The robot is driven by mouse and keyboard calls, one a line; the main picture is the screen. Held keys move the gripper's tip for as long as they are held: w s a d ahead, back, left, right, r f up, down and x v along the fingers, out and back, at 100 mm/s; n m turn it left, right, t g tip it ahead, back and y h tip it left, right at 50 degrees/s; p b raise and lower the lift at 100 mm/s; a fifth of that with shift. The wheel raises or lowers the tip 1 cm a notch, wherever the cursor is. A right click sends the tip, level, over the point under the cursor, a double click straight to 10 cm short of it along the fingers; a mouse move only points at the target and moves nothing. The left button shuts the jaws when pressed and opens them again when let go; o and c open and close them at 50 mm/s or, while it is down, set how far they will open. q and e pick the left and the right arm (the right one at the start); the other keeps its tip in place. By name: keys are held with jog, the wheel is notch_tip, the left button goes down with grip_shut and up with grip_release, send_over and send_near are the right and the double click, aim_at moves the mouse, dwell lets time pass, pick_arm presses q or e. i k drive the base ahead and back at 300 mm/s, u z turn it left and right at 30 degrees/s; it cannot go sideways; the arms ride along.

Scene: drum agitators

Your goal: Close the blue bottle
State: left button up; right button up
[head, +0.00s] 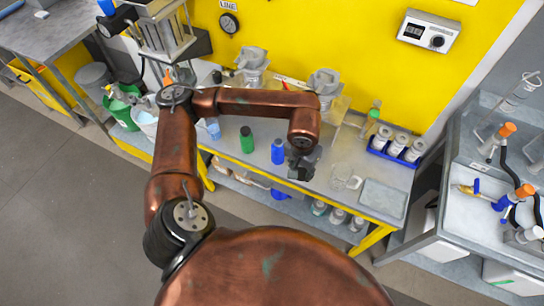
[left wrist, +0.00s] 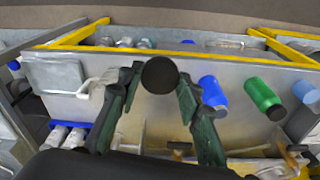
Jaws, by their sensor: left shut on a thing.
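The blue bottle (head: 278,152) stands upright on the workbench, and it also shows in the left wrist view (left wrist: 212,92). Whether its mouth is open is too small to tell. My left gripper (head: 303,168) is just to the right of the bottle in the head view and apart from it. In the left wrist view my left gripper (left wrist: 158,85) is shut on a dark round cap (left wrist: 160,75) between its fingertips. In the head view the cap cannot be made out. My right gripper is not in view.
A green bottle (head: 247,140) stands left of the blue bottle, with a light blue cup (head: 213,128) beyond it. A blue rack (head: 388,152) of white jars, a glass mug (head: 353,182) and a grey tray (head: 383,198) lie to the right. Glassware stands behind.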

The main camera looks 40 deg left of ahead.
aim_at(278, 155)
jog(key=u, duration=0.5)
jog(key=k, duration=1.2)
jog(key=u, duration=0.3)
jog(key=i, duration=0.85)
jog(key=u, duration=0.2)
